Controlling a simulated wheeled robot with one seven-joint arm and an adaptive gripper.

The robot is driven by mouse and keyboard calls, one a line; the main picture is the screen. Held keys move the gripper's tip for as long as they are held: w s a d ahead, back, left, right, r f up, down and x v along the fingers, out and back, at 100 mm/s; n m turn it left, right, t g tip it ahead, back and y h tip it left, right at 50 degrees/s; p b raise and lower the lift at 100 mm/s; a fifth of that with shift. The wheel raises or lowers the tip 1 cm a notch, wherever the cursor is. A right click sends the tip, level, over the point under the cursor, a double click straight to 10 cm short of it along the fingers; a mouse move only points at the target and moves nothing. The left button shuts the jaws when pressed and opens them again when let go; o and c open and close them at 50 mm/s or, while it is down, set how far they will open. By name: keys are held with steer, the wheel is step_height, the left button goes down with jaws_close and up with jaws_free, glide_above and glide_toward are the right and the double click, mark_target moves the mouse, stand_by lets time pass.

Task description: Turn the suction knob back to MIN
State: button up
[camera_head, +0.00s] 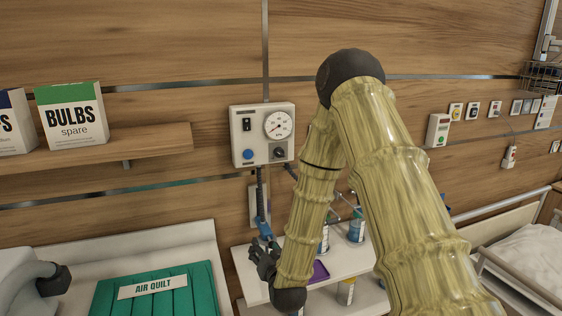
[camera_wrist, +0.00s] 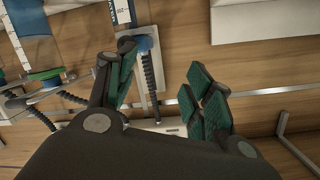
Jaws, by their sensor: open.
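The white suction unit (camera_head: 236,133) is fixed to the wooden wall in the head view. It has a round gauge (camera_head: 278,124), a dark switch, a blue round part (camera_head: 249,154) and a dark knob (camera_head: 279,153) at its lower right. The knob's setting is too small to read. My gripper (camera_head: 258,252) is well below the unit, in front of the small shelf, apart from the knob. In the wrist view my gripper (camera_wrist: 160,95) is open, its green-padded fingers apart with nothing held between them. The knob cannot be made out in that view.
A dark hose with a blue connector (camera_head: 264,228) hangs from the unit close to my gripper. A white shelf (camera_head: 340,262) holds a purple tray (camera_head: 319,271) and several containers. A spare bulbs box (camera_head: 72,116) stands on the left shelf. A bed (camera_head: 525,255) is at right.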

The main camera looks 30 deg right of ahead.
steer(key=w+d+r+m+t+h, duration=0.1)
steer(key=d+r, duration=0.1)
steer(key=r, duration=0.3)
steer(key=w+d+r+m+t+h, duration=0.2)
steer(key=d+r, duration=0.1)
steer(key=r, duration=0.3)
steer(key=m+t+h, duration=0.1)
steer(key=m+h, duration=0.2)
glide_toward(281, 155)
steer(key=p+x, duration=0.4)
steer(key=x, duration=0.4)
steer(key=shift+w+d+r, duration=0.1)
steer(key=shift+w+d, duration=0.05)
steer(key=shift+w, duration=0.15)
steer(key=c, duration=1)
